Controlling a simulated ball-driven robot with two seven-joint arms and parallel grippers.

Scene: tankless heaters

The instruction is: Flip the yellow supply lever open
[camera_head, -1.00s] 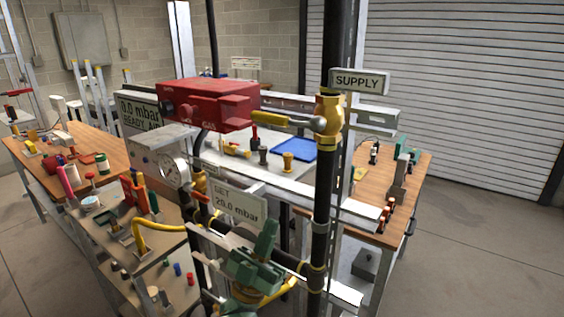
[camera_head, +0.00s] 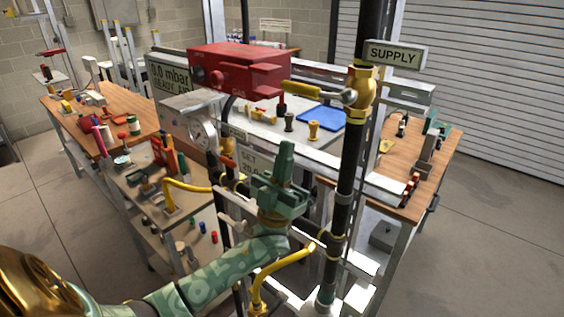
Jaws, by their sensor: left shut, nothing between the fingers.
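The yellow supply lever (camera_head: 316,91) sticks out sideways to the left from the brass valve (camera_head: 362,91) on the black vertical pipe, below the SUPPLY sign (camera_head: 393,54). The lever lies roughly level, across the pipe. My left gripper (camera_head: 286,150) is green and shut, with its fingers pointing up. It is empty, below and to the left of the lever in the picture, and apart from it. My right gripper is not in view.
A red box (camera_head: 238,69) marked GAS is beside the lever's free end. The black pipe (camera_head: 346,190) stands to the gripper's right. Cluttered benches are behind and at left.

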